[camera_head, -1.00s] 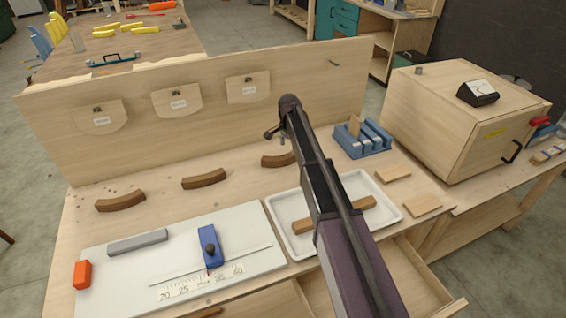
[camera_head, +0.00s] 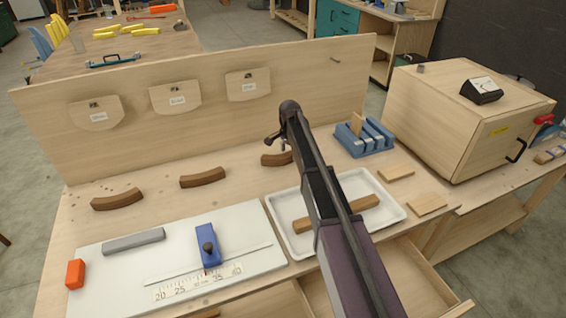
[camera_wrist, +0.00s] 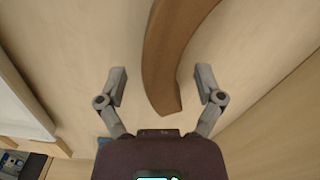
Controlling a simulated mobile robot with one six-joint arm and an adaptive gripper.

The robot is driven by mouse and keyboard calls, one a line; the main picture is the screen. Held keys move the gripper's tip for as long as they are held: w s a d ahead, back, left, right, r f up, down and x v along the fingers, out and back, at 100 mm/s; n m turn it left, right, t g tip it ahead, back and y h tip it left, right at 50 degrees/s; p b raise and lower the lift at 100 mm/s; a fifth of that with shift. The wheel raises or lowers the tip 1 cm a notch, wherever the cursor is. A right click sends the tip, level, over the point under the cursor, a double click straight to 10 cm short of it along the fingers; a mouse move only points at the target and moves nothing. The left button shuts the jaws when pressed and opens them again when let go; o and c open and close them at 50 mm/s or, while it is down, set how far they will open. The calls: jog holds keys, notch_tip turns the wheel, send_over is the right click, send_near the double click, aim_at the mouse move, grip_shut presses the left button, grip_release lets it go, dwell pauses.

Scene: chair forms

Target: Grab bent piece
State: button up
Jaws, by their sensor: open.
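Three bent wooden pieces stand in a row on the workbench: a left one (camera_head: 117,200), a middle one (camera_head: 203,178) and a right one (camera_head: 272,160). My gripper (camera_head: 281,145) is just above the right bent piece, and my arm covers part of that area in the head view. In the wrist view my gripper (camera_wrist: 162,84) is open, with one finger on each side of the near end of a brown bent piece (camera_wrist: 163,60). Gaps show between the piece and both fingers. I cannot tell the exact height of the fingertips over it.
An upright board (camera_head: 220,115) with labelled plates stands behind the pieces. A blue slotted holder (camera_head: 363,142) is to the right. A white tray (camera_head: 392,205) with a straight wooden strip (camera_head: 366,203) and a grey measuring board (camera_head: 130,265) lie in front.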

jog(key=shift+f+b, duration=0.6)
jog(key=shift+f, duration=0.3)
grip_shut()
